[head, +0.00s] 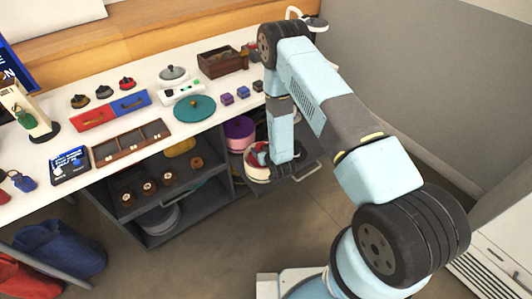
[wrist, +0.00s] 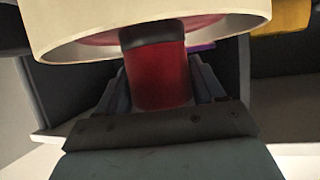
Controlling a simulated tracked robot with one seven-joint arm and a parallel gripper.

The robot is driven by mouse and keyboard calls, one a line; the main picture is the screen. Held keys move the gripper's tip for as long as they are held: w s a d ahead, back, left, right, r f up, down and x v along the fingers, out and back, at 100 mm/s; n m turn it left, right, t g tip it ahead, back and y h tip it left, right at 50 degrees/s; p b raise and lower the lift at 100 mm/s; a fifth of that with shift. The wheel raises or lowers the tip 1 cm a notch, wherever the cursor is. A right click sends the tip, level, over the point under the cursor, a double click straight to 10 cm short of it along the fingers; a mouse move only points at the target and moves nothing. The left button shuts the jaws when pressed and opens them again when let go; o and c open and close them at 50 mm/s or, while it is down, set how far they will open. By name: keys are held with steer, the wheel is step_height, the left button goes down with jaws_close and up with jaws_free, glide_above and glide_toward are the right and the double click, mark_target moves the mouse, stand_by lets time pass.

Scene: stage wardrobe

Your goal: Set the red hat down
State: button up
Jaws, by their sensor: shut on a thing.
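The red hat (wrist: 160,88) has a red crown with a dark band in the wrist view. My gripper (wrist: 159,72) is shut on the crown, with one finger on each side. The red brim shows inside the rim of a cream round box (wrist: 62,22). In the head view, my gripper (head: 279,172) reaches down beside the bench, and part of the red hat (head: 262,149) shows within the cream box (head: 257,179). My arm hides part of both. I cannot tell whether the hat touches the box's bottom.
The grey shelf unit (head: 190,212) under the white bench (head: 120,62) is close on the left. Bare floor (head: 240,245) lies in front. A blue bag (head: 58,248) stands at lower left.

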steer(key=shift+f, duration=0.95)
steer(key=shift+f, duration=0.6)
steer(key=o, duration=1)
steer(key=shift+o, duration=0.2)
steer(key=shift+r, duration=0.1)
